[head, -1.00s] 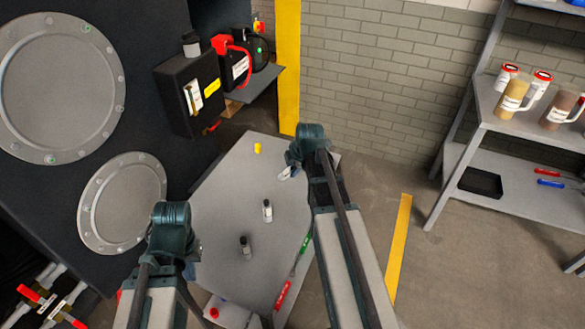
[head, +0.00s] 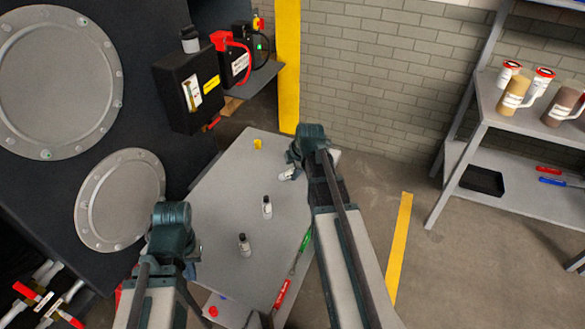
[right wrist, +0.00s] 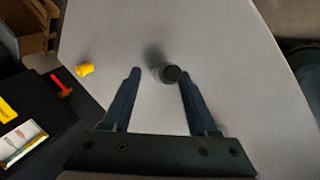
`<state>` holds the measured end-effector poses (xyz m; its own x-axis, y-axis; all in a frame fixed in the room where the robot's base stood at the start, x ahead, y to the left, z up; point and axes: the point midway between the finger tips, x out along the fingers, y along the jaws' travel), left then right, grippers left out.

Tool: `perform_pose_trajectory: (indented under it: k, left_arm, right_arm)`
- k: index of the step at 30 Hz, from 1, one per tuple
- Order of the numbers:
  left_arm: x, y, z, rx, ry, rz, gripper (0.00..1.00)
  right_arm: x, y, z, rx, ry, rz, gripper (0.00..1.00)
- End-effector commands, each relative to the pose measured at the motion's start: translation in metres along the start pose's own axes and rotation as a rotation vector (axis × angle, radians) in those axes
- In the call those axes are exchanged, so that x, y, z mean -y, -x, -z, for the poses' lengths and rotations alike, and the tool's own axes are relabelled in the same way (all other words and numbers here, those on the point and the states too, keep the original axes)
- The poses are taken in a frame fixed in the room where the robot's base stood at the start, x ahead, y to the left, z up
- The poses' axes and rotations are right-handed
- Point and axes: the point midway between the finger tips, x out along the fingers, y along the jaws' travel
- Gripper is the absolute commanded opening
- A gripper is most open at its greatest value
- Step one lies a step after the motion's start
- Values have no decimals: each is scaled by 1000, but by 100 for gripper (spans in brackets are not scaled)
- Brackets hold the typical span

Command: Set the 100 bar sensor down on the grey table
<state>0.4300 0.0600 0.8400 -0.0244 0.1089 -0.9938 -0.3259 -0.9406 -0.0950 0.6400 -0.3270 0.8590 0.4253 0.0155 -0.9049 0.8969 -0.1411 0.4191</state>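The grey table (head: 225,190) stands in the middle of the head view. Two small sensors with dark caps stand on it, one at its middle (head: 267,207) and one nearer (head: 244,245). A third small pale sensor (head: 287,174) shows beside my right gripper, partly hidden by it. The fingers are apart. I cannot read which sensor is 100 bar. My left gripper (head: 178,262) is over the table's left side; its fingers are hidden.
A yellow piece (head: 257,144) lies at the table's far end. A green tool (head: 305,240) and red tool (head: 282,294) lie along the near right edge. A black box (head: 187,95) stands beyond the table at left. Shelves (head: 520,190) stand at right.

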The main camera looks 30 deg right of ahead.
Motion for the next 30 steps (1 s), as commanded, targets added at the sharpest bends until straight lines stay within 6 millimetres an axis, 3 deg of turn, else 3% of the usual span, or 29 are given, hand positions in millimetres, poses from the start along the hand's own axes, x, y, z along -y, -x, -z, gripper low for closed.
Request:
perform_pose_trajectory:
  k: [11, 17, 30]
  left_arm:
    - [0, 1, 0, 0, 0, 0, 0]
    - [1, 10, -1, 0, 0, 0, 0]
    - [6, 68, -4, 0, 0, 0, 0]
  right_arm:
    - [0, 1, 0, 0, 0, 0, 67]
    - [-1, 11, 0, 0, 0, 0, 67]
    - [-2, 74, 1, 0, 0, 0, 67]
